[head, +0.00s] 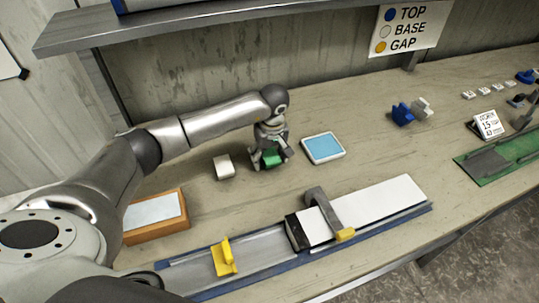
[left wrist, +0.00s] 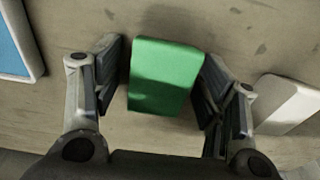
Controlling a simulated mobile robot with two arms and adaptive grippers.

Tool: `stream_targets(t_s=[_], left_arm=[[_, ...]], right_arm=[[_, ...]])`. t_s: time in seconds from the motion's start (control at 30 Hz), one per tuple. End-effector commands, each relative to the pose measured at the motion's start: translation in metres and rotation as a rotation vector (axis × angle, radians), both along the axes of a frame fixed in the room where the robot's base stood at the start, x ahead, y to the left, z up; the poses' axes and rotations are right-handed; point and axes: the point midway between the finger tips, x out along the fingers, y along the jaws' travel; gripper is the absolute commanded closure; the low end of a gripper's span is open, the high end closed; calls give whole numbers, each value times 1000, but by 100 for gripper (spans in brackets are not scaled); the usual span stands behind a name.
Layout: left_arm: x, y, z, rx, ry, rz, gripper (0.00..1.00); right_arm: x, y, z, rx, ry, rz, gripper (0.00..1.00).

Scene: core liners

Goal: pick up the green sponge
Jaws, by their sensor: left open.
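The green sponge (head: 272,158) lies on the workbench, partly hidden by my left gripper in the head view. In the left wrist view the sponge (left wrist: 164,77) is a green block between the two fingers, with a narrow gap on each side. My left gripper (head: 268,162) is open and points down around the sponge. Its fingers also show in the left wrist view (left wrist: 164,88). My right gripper is not in view.
A white block (head: 223,167) stands left of the sponge, and a blue-topped tray (head: 323,148) lies to its right. A long rail with a white strip (head: 380,205) runs along the front. An orange box (head: 182,222) is at left. A shelf (head: 200,24) overhangs behind.

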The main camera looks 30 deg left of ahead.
Motion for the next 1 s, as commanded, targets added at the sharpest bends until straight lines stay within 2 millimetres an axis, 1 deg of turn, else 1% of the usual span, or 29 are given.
stream_targets(t_s=[0.23,0.27,0.5,0.53,0.87,1.0], left_arm=[[0,0,-3,-1,-1,0,34],[0,0,-2,-1,-1,0,36],[0,0,-2,-1,-1,0,67],[0,0,-2,-1,-1,0,69],[1,0,-2,-1,-1,0,69],[1,0,3,0,-4,0,69]], right_arm=[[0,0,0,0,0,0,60],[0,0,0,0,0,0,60],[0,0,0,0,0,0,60],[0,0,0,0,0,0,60],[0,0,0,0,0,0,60],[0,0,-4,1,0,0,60]])
